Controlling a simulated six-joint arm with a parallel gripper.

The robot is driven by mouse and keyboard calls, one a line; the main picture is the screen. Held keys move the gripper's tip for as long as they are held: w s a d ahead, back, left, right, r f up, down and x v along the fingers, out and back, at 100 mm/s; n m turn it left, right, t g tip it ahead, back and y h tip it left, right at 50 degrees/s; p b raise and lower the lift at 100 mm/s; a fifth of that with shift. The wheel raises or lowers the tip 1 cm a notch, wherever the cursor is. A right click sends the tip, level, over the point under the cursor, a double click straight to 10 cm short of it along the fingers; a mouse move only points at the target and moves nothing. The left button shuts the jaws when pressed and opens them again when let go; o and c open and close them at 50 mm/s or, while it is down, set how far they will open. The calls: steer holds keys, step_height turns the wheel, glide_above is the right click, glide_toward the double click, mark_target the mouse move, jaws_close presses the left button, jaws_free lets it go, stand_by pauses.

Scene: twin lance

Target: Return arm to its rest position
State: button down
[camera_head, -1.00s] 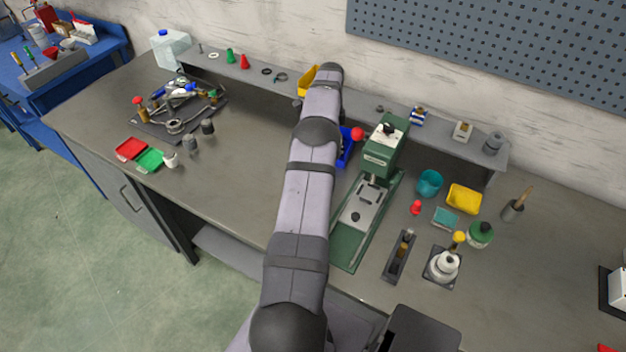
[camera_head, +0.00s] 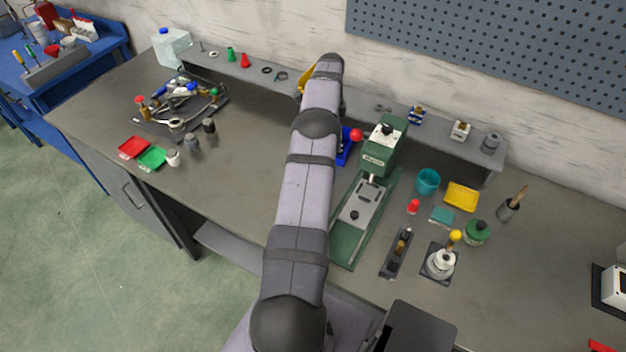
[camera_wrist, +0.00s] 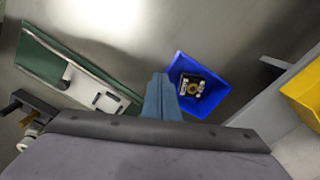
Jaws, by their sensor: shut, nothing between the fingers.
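My arm reaches from the bottom of the head view over the workbench (camera_head: 250,185) toward the back shelf. My gripper is hidden behind the arm in the head view. In the wrist view my gripper (camera_wrist: 161,90) shows as blue-grey fingers, shut together with nothing between them. It is above the bench, beside a blue bin (camera_wrist: 220,98). A small dark and silver part with a brass-coloured centre (camera_wrist: 192,87) lies in the bin. In the head view only a strip of the blue bin (camera_head: 344,155) shows beside my arm.
A green press (camera_head: 378,155) stands right of my arm. The raised back shelf (camera_head: 300,88) carries small parts and a yellow bin (camera_head: 306,76). Red (camera_head: 133,148) and green trays (camera_head: 152,158) lie at the left. Cups and bottles stand at the right.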

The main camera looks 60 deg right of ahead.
steer(key=w+a+r+n, duration=0.5)
steer(key=w+a+n, duration=0.1)
steer(key=w+a, duration=0.45)
steer(key=w+a+r+n, duration=0.2)
steer(key=w+a+n, duration=0.15)
steer(key=a, duration=0.55)
steer(key=w+a+r+n, duration=0.2)
steer(key=a+n, duration=0.3)
steer(key=a, duration=0.4)
steer(key=s+a+n, duration=0.8)
steer(key=a, duration=0.5)
steer(key=s+a+f+n, duration=0.1)
steer(key=s+a+n, duration=0.6)
steer(key=a, duration=0.6)
steer(key=shift+s+a+f+n, duration=0.25)
steer(key=shift+s+a+n, duration=0.1)
steer(key=shift+s, duration=0.3)
